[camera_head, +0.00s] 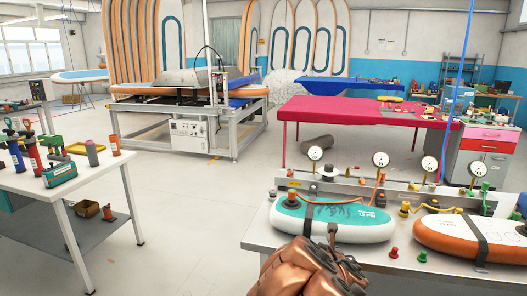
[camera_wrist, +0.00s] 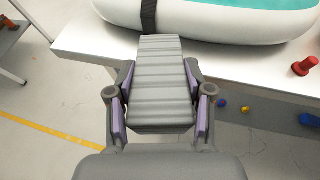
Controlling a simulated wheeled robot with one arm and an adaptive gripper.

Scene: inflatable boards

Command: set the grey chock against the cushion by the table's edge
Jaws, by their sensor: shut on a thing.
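The grey chock (camera_wrist: 161,82) is a ribbed wedge in the wrist view. My gripper (camera_wrist: 162,105) is shut on it, with a purple-lined finger on each side. The chock's far end overlaps the white table (camera_wrist: 88,35) just below the strap of the teal and white cushion (camera_wrist: 225,22); I cannot tell whether it touches the cushion or table. Its near end is out past the table's front edge. In the head view the cushion (camera_head: 322,220) lies along that edge, with a dark strap around it. My copper-coloured arm hides the chock and gripper there.
An orange and white cushion (camera_head: 472,236) lies to the right on the same table. Gauges and fittings stand behind the cushions. A red fitting (camera_wrist: 305,66) stands right of the chock. Another white table (camera_head: 80,180) with tools is at left, with open floor between.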

